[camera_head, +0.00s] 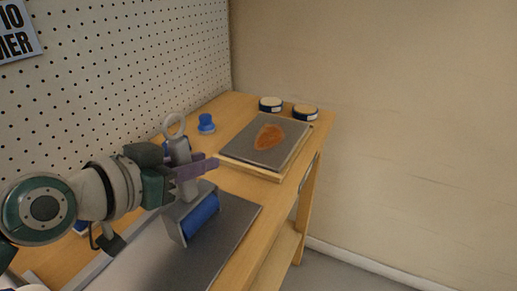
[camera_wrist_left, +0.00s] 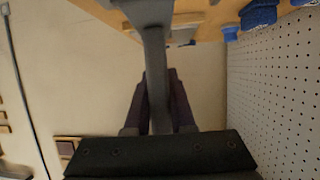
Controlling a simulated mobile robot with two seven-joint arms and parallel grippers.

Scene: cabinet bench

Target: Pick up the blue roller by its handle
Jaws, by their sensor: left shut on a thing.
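The blue roller (camera_head: 202,216) has a grey frame and a grey upright handle with a ring at its top. It is upright at the grey mat (camera_head: 234,222), blue cylinder at the bottom; I cannot tell whether it touches the mat. My left gripper (camera_head: 196,171) comes in from the left and is shut on the handle below the ring. In the left wrist view the grey handle (camera_wrist_left: 154,62) runs between the two dark fingers (camera_wrist_left: 160,103). The fingers hide part of the handle in the head view. My right gripper is not in view.
A grey-topped board (camera_head: 240,151) with a brown-orange patch (camera_head: 269,138) lies farther back on the wooden bench. A blue knob-like object (camera_head: 206,123) stands to its left. Two round tins (camera_head: 271,104) (camera_head: 305,112) stand at the back. A white pegboard (camera_head: 130,60) bounds the left side.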

